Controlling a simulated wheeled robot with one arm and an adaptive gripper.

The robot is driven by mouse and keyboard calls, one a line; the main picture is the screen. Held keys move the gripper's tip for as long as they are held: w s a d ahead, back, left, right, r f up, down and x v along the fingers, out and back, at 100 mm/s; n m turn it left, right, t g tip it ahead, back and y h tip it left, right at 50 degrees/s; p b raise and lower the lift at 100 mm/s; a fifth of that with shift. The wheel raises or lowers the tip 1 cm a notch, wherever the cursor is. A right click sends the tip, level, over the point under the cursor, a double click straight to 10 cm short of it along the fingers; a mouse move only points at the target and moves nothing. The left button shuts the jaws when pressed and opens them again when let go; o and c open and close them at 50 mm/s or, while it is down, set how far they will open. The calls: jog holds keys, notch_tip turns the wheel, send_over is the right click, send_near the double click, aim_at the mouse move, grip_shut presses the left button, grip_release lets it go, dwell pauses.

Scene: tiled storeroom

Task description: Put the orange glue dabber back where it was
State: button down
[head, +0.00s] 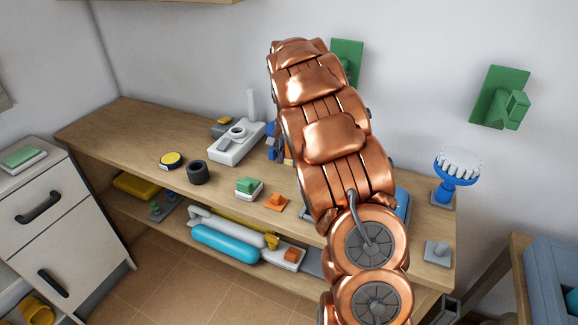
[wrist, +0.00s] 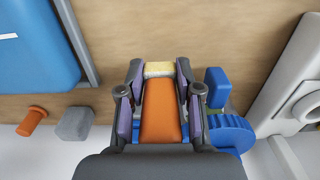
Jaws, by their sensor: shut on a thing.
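The orange glue dabber (wrist: 160,112) has an orange body and a pale yellow, sponge-like end. In the wrist view my gripper (wrist: 160,94) is shut on it, with one dark, purple-padded finger on each side. Blue parts (wrist: 217,88) stand close to the right finger, and some blue shows around the dabber's lower part. I cannot tell whether the dabber touches them or the bench. In the head view my copper arm hides the gripper and most of the dabber; only blue parts (head: 271,143) show beside the arm.
The bench's left end is clear. Green brackets (head: 501,97) hang on the wall.

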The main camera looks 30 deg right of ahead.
aim_at(289, 164)
jog(key=shift+f, duration=1.8)
jog(key=shift+f, duration=0.15)
jog(key=c, duration=0.8)
grip_release()
